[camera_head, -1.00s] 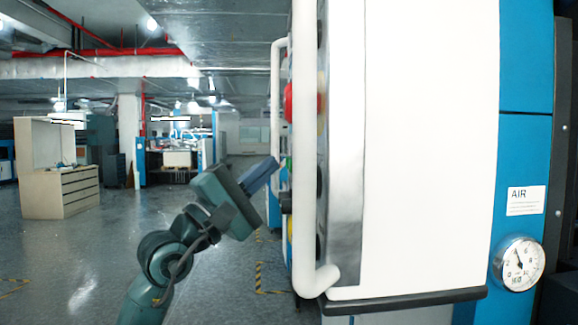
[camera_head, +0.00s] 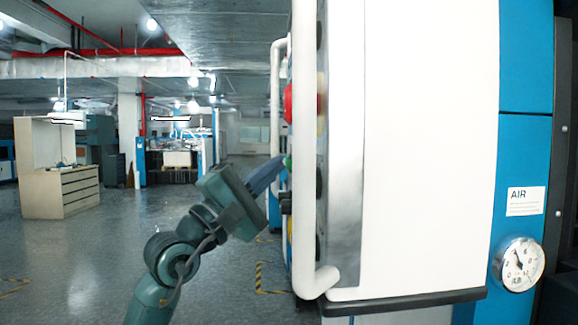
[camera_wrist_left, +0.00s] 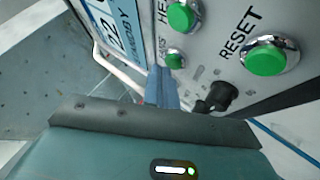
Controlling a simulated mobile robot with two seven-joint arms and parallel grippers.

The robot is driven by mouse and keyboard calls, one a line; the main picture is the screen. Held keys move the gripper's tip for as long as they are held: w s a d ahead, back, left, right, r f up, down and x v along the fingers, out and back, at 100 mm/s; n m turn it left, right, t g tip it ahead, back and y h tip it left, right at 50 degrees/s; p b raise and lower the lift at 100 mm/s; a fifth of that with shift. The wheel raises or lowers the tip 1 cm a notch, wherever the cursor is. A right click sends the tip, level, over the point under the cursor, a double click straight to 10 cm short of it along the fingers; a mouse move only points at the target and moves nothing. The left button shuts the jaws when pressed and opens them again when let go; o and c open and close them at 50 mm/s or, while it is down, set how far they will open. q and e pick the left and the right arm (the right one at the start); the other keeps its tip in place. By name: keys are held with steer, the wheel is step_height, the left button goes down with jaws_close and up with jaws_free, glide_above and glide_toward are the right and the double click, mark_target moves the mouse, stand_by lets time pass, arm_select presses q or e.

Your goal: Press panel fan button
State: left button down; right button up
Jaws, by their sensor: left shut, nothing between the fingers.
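The control panel (camera_wrist_left: 205,45) fills the upper right of the left wrist view. A green button (camera_wrist_left: 175,58) sits there beside partly hidden lettering that seems to end in "ANS". My left gripper (camera_wrist_left: 160,72) is shut and empty, with its blue fingertips close beside and just below this button. I cannot tell whether they touch it. In the head view the left gripper (camera_head: 279,163) points at the machine's left side, where the panel is seen edge-on and its buttons are mostly hidden. My right gripper is not in view.
Another green button (camera_wrist_left: 183,16), a green RESET button (camera_wrist_left: 265,57) and a black knob (camera_wrist_left: 222,95) are close by. A white rail (camera_head: 304,200) runs down the machine's edge. A red button (camera_head: 288,102) sticks out above my gripper. Open floor lies to the left.

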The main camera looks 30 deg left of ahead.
arm_select(q)
steer(key=shift+w+d, duration=0.1)
stand_by(0.4)
steer(key=shift+w+d, duration=0.15)
steer(key=shift+d, duration=0.1)
stand_by(0.3)
stand_by(0.4)
steer(key=s+a+b, duration=0.3)
steer(key=a+b, duration=0.1)
steer(key=a, duration=0.1)
steer(key=shift+s+a+f, duration=0.15)
steer(key=shift+s+a, duration=0.1)
steer(key=shift+a, duration=0.1)
stand_by(0.5)
stand_by(0.4)
steer(key=shift+b, duration=0.3)
